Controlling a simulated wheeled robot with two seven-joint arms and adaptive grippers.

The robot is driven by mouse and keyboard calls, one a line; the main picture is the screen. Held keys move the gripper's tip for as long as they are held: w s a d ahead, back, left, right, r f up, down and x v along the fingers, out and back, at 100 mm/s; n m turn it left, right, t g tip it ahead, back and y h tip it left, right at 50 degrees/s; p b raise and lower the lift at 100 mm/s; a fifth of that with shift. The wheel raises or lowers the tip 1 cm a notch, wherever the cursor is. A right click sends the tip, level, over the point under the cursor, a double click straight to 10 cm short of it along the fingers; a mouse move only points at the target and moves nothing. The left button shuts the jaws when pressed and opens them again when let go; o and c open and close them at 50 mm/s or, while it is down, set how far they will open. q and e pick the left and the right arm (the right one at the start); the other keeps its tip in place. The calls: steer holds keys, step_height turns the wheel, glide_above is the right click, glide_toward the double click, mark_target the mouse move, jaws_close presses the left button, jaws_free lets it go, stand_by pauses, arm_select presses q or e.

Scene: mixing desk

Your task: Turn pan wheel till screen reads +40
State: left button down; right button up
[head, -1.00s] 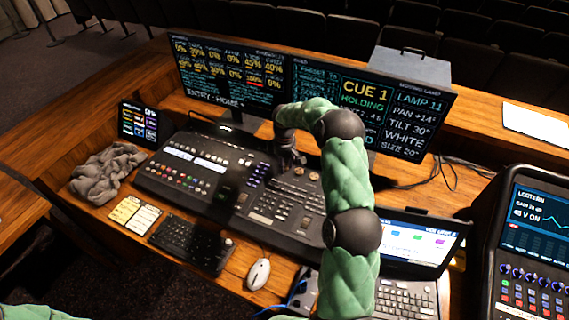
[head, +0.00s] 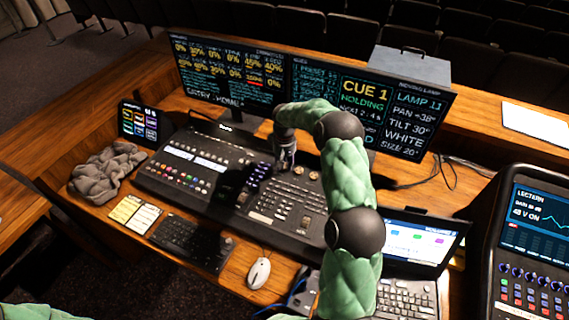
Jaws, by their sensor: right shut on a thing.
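The mixing desk (head: 225,185) is a black console with rows of buttons and several small knobs. My right gripper (head: 284,164) points down at the back right of the desk, shut on what appears to be the pan wheel. The wheel itself is mostly hidden by the fingers. The right screen (head: 395,118) reads LAMP 11, PAN about +38°, TILT 30°, WHITE, SIZE 20°, and CUE 1 HOLDING. My right forearm covers part of that screen. A bit of my left arm shows at the lower left edge; its gripper is out of view.
Two round knobs (head: 314,176) sit just right of the gripper. A laptop (head: 418,243) stands at the right front, with a lectern unit (head: 537,230) beyond it. A mouse (head: 259,273), keyboard (head: 190,240) and grey cloth (head: 107,171) lie in front and left.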

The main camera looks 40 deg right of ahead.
steer(key=shift+m, duration=0.5)
steer(key=o, duration=1.1)
steer(key=shift+o, duration=0.2)
step_height(320, 180, up, 12)
stand_by(0.3)
